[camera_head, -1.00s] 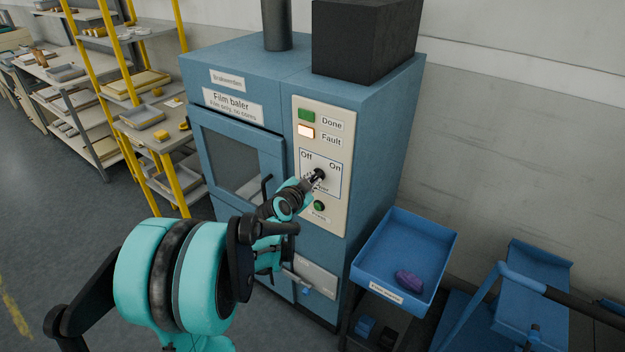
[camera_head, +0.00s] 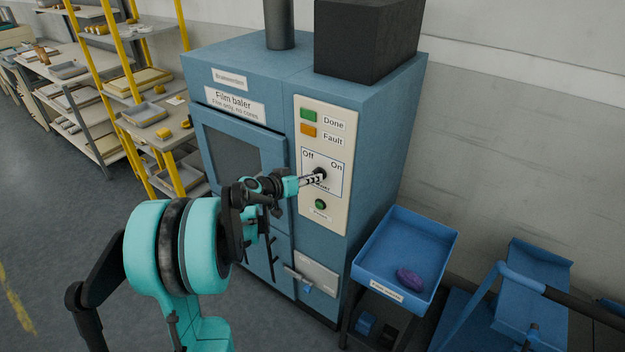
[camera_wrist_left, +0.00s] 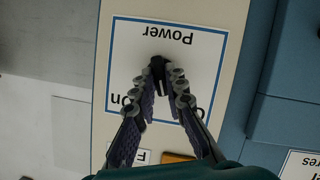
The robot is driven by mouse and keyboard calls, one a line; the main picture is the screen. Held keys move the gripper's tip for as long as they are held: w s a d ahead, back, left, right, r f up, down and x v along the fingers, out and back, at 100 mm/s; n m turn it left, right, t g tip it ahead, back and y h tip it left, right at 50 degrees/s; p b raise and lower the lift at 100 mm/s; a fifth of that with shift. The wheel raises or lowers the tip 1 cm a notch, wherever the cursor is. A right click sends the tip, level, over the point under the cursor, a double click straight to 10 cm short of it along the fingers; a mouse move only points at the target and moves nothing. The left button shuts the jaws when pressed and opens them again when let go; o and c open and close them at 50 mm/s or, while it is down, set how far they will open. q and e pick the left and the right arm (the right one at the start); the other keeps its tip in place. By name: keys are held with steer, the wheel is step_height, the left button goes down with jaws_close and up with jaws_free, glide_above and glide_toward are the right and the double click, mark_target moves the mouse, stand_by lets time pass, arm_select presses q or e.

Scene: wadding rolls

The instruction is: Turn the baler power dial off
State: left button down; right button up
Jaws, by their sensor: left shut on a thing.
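The blue film baler (camera_head: 370,130) stands in the middle of the head view. Its cream control panel (camera_head: 336,218) carries a black power dial (camera_head: 321,171) in a blue-framed square, with Off at upper left and On at upper right. The left wrist view shows the dial (camera_wrist_left: 158,72) upside down. My left gripper (camera_head: 314,178) reaches in from the left. In the left wrist view its fingertips (camera_wrist_left: 159,80) are closed on the dial from both sides. The fingers hide part of the labels, and I cannot tell exactly where the dial points. My right gripper is not in view.
A green Done lamp (camera_head: 308,115) and an orange Fault lamp (camera_head: 308,130) sit above the dial, a green button (camera_head: 320,204) below it. A blue tray (camera_head: 376,262) with a purple item (camera_head: 410,277) stands to the right. Yellow-posted shelves (camera_head: 124,80) stand at left.

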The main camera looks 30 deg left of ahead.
arm_select(q)
steer(key=n+h+b, duration=0.1)
steer(key=n+h, duration=0.1)
steer(key=n, duration=0.1)
steer(key=shift+a+f, duration=0.1)
steer(key=shift+f, duration=0.05)
steer(key=shift+n, duration=0.3)
stand_by(0.5)
steer(key=c, duration=1.6)
jaws_free()
steer(key=shift+o, duration=0.2)
steer(key=v, duration=1.2)
steer(key=shift+f+t, duration=0.2)
steer(key=shift+t, duration=0.1)
steer(key=shift+s, duration=0.1)
